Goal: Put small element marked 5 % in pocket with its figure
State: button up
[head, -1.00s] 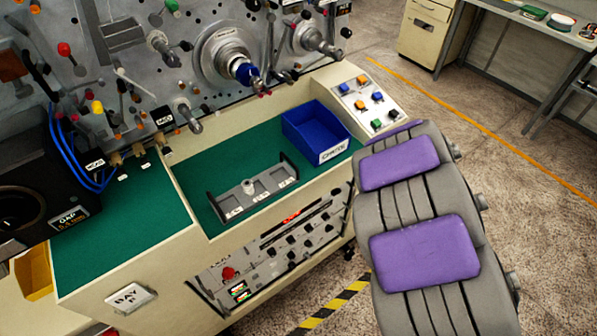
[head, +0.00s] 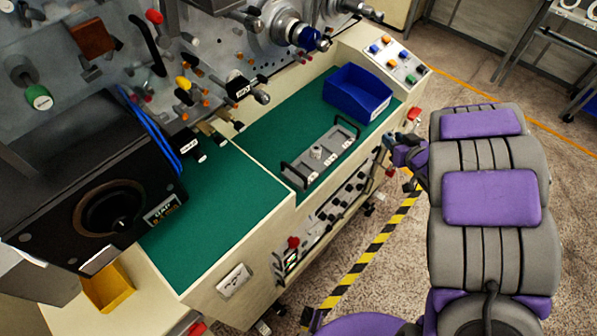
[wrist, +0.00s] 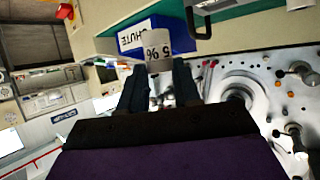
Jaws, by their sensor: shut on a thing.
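The small element marked 5 % (wrist: 159,52) is a pale, short cylinder between my fingertips in the wrist view, its mark upside down. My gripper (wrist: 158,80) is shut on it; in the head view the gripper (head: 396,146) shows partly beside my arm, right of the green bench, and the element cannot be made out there. The grey pocket tray (head: 322,160) lies on the green bench, with a dark handle at each end and a small knob-like piece in its middle. Its pocket labels are too small to read.
A blue chute bin (head: 357,92) stands beyond the tray; it also shows in the wrist view (wrist: 180,38). A button panel (head: 388,57) is behind it. A black gap gauge box (head: 105,190) stands left. The green bench between box and tray is clear.

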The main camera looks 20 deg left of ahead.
jog(key=s+a+n+g+y, duration=0.35)
jog(key=s+n+g, duration=0.25)
jog(key=s, duration=0.4)
jog(key=s+a+n+g+y, duration=0.2)
jog(key=s+a+n+g, duration=0.3)
jog(key=s, duration=0.4)
jog(key=n+g+b, duration=0.1)
send_over(311, 175)
jog(key=shift+w+a+f, duration=0.1)
jog(key=shift+w+f, duration=0.1)
jog(key=shift+f, duration=0.3)
jog(key=shift+w+a+f, duration=0.1)
jog(key=shift+w+f, duration=0.1)
jog(key=shift+f, duration=0.3)
jog(key=shift+d+f+b, duration=0.25)
jog(key=shift+f+b, duration=0.45)
jog(key=shift+f, duration=0.4)
jog(key=shift+a+f, duration=0.1)
jog(key=shift+f, duration=0.55)
jog(key=o, duration=0.6)
jog(key=shift+a, duration=0.1)
jog(key=shift+o, duration=0.7)
jog(key=shift+d+r, duration=0.1)
jog(key=shift+d, duration=0.1)
